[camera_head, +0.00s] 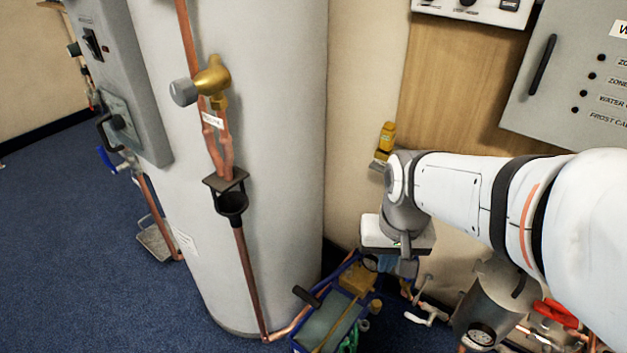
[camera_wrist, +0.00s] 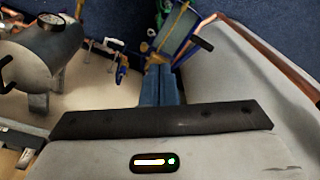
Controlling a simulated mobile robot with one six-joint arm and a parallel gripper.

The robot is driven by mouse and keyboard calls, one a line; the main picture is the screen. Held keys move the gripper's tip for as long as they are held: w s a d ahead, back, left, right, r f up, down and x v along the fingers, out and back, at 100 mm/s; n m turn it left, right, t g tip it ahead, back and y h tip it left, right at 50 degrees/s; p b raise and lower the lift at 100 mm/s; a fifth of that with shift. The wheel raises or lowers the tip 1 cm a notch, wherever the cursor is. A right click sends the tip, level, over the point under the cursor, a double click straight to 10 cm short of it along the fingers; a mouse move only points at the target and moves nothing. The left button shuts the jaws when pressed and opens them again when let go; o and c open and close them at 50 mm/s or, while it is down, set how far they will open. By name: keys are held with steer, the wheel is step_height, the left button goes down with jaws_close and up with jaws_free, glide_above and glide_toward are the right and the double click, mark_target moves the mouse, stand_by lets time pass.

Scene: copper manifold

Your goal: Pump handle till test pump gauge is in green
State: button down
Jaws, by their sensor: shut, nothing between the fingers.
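The test pump (camera_head: 322,325) is a low blue-framed box on the floor at the foot of the white cylinder, with green and brass parts. It also shows at the top of the wrist view (camera_wrist: 180,27). Its handle ends in a black grip (camera_head: 306,296), which the wrist view shows at the pump's right side (camera_wrist: 203,43). My gripper (camera_head: 388,265) points down, above and to the right of the pump, apart from the handle. Its blue fingers are together and empty in the wrist view (camera_wrist: 162,72). I cannot make out the pump's gauge face or any green zone.
The tall white cylinder (camera_head: 262,170) with copper pipes stands left of my arm. A grey vessel (camera_head: 497,303) with a dial is at lower right, near white and red valves. A grey control panel (camera_head: 575,75) hangs on the wall. Blue carpet (camera_head: 60,250) at left is clear.

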steer(key=w+a+f+m+g+b, duration=0.1)
steer(key=w+a+f+m, duration=0.2)
steer(key=w+f, duration=0.8)
steer(key=w+a+f+m+g+y+b, duration=0.1)
steer(key=w+a+f+m, duration=0.3)
steer(key=w+f, duration=0.6)
step_height(320, 180, down, 2)
steer(key=shift+w+a+f+g, duration=0.15)
steer(key=shift+w+a+g, duration=0.3)
steer(key=shift+a, duration=0.8)
steer(key=shift+s, duration=0.1)
steer(key=b, duration=0.3)
glide_above(312, 292)
steer(key=w+d, duration=0.3)
steer(key=f, duration=1)
steer(key=shift+a, duration=0.2)
steer(key=shift+s+a+f+b, duration=0.5)
steer(key=shift+s+a+f, duration=0.15)
steer(key=shift+s+f, duration=0.1)
steer(key=shift+s+a+f, duration=0.3)
steer(key=shift+s+a, duration=0.1)
steer(key=shift+s, duration=0.1)
